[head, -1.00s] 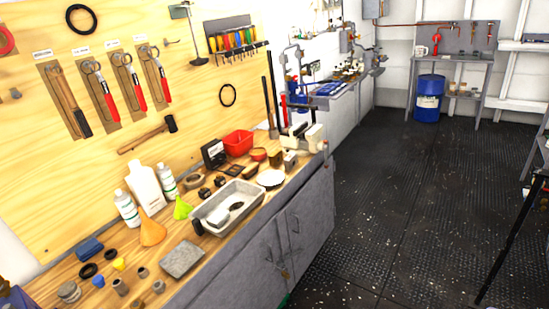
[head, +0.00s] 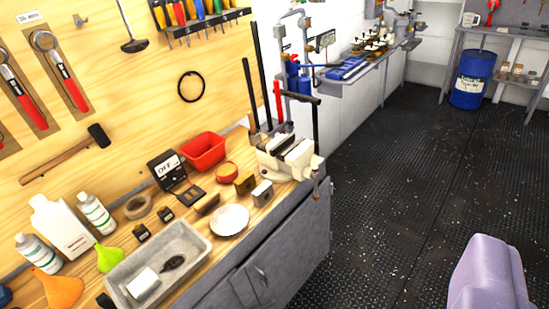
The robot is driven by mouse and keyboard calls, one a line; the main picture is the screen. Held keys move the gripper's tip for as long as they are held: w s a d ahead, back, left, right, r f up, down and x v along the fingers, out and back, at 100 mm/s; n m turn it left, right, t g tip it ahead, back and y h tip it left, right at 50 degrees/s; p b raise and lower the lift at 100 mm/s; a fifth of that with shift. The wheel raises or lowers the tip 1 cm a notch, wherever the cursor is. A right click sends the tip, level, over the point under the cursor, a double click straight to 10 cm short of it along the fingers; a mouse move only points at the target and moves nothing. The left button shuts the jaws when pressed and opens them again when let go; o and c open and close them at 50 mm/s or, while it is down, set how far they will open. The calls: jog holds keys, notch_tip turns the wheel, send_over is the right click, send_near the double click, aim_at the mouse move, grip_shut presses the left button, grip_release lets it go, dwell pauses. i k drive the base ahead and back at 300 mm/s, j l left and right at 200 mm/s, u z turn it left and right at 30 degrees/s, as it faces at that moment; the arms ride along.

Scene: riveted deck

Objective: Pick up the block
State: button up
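Several block-like things lie on the wooden workbench (head: 195,258), and I cannot tell which one is the block. A small pale grey block (head: 262,194) stands in front of the vise. A brown and dark block (head: 245,185) is just left of it. Two small black blocks, one nearer (head: 142,233) and one farther (head: 166,214), sit behind the grey tray. Part of a blue piece (head: 5,296) shows at the left edge. My gripper's fingers are not seen in this view.
The bench holds a grey tray (head: 205,244), a white plate (head: 230,220), a red bin (head: 204,151), a vise (head: 288,157), white bottles (head: 62,228) and funnels (head: 58,288). Tools hang on the wooden wall. Dark floor (head: 400,190) is open to the right; a blue drum (head: 472,80) stands far back.

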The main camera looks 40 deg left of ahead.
aim_at(244, 184)
jog(key=i+l, duration=0.1)
jog(key=i, duration=1)
jog(key=i+u, duration=0.3)
jog(key=u, duration=0.15)
jog(key=i+u, duration=0.25)
jog(key=u, duration=0.25)
jog(key=i+l+u, duration=0.1)
jog(key=i+u, duration=0.2)
jog(key=u, duration=0.15)
jog(key=i+u, duration=0.35)
jog(key=u, duration=0.15)
jog(key=i+l+u, duration=0.25)
jog(key=u, duration=0.2)
